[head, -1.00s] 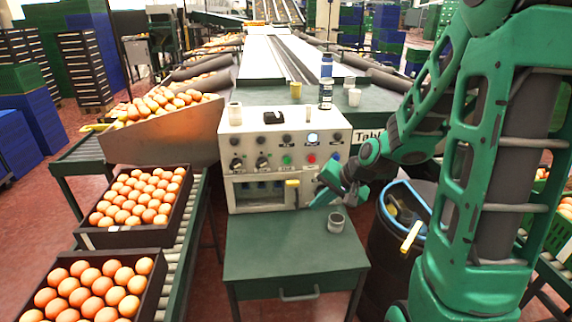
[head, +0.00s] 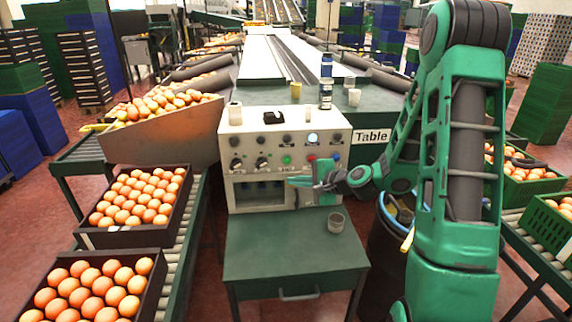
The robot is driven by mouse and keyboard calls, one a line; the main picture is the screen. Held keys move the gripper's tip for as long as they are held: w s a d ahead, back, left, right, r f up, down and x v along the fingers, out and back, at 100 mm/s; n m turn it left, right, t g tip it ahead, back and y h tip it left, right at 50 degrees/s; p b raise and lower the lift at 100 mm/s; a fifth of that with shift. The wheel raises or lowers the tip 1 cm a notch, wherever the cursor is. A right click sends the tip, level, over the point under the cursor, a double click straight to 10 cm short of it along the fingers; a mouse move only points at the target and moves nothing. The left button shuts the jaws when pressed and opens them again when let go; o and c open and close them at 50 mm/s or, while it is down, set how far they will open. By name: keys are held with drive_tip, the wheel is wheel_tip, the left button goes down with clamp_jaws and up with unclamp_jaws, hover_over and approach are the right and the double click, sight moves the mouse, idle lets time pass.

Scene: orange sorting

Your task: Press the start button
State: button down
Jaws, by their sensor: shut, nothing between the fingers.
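The control box (head: 222,150) is a cream panel with dark knobs, a lit white lamp (head: 313,138), a green button (head: 287,160) and a red button (head: 310,158). Labels are too small to read, so I cannot tell by text which is the start button. My gripper (head: 291,182) is shut and empty. Its fingers point left in front of the panel's lower half, a little below the green and red buttons. I cannot tell whether it touches the panel. It hides the yellow piece on the panel's lower front.
Crates of oranges (head: 150,236) line the left conveyor. A dark bin (head: 385,250) stands at the right. Bottles and cups stand above the panel.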

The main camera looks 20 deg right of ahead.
drive_tip(key=w+d, duration=0.2)
drive_tip(key=w, duration=0.6)
drive_tip(key=shift+w+d, duration=0.2)
drive_tip(key=shift+w+d, duration=0.3)
drive_tip(key=shift+w, duration=0.6)
idle(3.0)
drive_tip(key=shift+s, duration=0.1)
drive_tip(key=shift+s+a, duration=0.25)
drive_tip(key=shift+s, duration=0.6)
drive_tip(key=shift+s+a, duration=0.25)
drive_tip(key=shift+s, duration=0.55)
drive_tip(key=shift+s+a, duration=0.2)
drive_tip(key=shift+s, duration=0.65)
drive_tip(key=shift+s+a, duration=0.25)
drive_tip(key=shift+s, duration=0.55)
